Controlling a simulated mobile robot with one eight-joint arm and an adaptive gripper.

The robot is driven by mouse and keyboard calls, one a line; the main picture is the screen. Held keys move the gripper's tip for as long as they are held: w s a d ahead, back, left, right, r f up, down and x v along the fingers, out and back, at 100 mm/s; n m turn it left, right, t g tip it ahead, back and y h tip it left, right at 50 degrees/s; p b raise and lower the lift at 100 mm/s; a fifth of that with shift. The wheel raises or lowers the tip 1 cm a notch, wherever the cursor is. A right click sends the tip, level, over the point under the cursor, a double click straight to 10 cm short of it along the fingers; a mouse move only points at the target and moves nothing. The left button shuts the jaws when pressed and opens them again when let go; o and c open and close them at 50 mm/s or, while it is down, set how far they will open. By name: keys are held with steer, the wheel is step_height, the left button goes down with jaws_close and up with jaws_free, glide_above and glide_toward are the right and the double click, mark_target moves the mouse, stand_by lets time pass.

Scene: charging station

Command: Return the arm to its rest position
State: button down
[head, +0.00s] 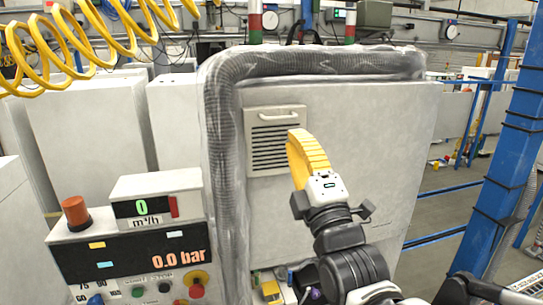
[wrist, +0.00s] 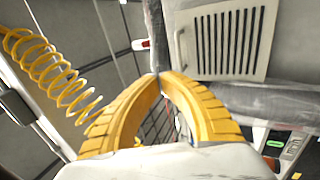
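My arm rises from the lower right of the head view, with its black and grey links (head: 352,262) leading up to a white wrist. My gripper (head: 297,136) has yellow ribbed fingers that point up and slightly left, in front of the grey cabinet (head: 385,130). In the wrist view the two curved fingers of my gripper (wrist: 162,75) meet at their tips. Nothing is held between them; only background shows through the gap below the tips. The distance from the fingers to the cabinet is hard to tell.
A vented panel with a handle (head: 275,118) is just left of the fingers. A thick grey hose (head: 222,150) runs along the cabinet edge. A control panel (head: 135,255) reading 0.0 bar stands lower left. A yellow coiled hose (head: 95,40) hangs upper left. A blue post (head: 510,150) is right.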

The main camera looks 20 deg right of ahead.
steer(key=s, duration=0.4)
step_height(320, 180, down, 34)
steer(key=w+m+g+b, duration=0.2)
steer(key=m+g+b, duration=0.55)
steer(key=b, duration=1.25)
steer(key=s+f+m+g+b, duration=0.2)
steer(key=f+b, duration=0.4)
steer(key=f, duration=0.5)
steer(key=s+f+m+g+b, duration=0.3)
steer(key=s+f+m+b, duration=0.2)
steer(key=f, duration=0.7)
steer(key=s+f+m+g+b, duration=0.3)
steer(key=f+b, duration=0.6)
steer(key=f, duration=0.3)
steer(key=shift+s, duration=0.45)
steer(key=shift+m+g, duration=0.25)
